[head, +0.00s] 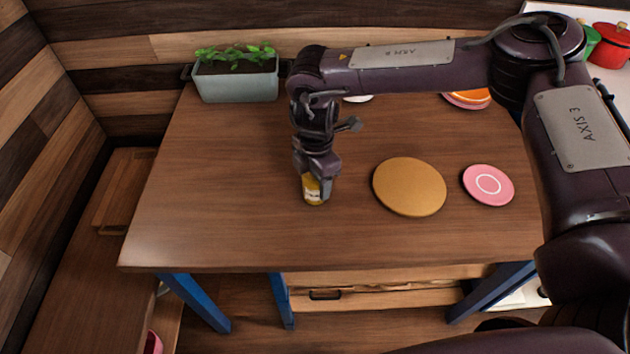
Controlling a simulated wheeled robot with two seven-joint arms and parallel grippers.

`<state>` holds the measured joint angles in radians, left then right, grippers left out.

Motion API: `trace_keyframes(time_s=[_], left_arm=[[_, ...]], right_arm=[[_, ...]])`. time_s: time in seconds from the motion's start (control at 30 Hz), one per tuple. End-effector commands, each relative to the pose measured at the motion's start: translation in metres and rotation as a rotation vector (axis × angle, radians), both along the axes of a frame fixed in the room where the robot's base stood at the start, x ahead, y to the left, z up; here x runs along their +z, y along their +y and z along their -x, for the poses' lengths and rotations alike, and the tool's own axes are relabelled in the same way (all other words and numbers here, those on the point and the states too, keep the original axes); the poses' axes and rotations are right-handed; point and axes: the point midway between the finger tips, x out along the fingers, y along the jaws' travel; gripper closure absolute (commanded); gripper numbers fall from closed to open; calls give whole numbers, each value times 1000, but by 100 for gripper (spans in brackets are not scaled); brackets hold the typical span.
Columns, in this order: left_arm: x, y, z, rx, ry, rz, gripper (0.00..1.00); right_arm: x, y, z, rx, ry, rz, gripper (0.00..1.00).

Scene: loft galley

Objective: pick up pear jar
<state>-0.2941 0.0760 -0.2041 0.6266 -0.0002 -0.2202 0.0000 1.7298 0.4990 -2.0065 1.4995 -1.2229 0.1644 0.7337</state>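The jar (313,195), yellow with a pale label, stands on the wooden table left of the middle in the head view. My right gripper (316,183) reaches down over it from above. One finger shows along the jar's right side, and the gripper hides the jar's top. I cannot tell whether the fingers press on the jar or stand open around it. The jar appears to rest on the tabletop. My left gripper is not in view.
A round tan board (409,187) and a pink plate (488,185) lie right of the jar. A grey planter (236,80) stands at the back left. An orange-and-pink dish (468,98) sits at the back right. The table (210,190) is clear left of the jar.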

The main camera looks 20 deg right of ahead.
Motion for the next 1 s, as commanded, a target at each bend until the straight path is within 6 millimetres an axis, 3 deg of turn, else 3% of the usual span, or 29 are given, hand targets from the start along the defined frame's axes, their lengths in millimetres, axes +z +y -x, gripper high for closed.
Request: trace_keyframes(time_s=[0.03, 0.23, 0.67, 0.87, 1.0], left_arm=[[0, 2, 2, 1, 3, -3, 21], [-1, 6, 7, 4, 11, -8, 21], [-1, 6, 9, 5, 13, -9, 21], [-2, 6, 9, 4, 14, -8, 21], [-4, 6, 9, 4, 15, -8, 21]], right_arm=[[0, 0, 0, 0, 0, 0, 52], [0, 0, 0, 0, 0, 0, 79], [12, 1, -1, 0, -3, -3, 80], [45, 1, -2, 0, -6, -3, 80], [84, 1, -2, 1, -7, -3, 80]])
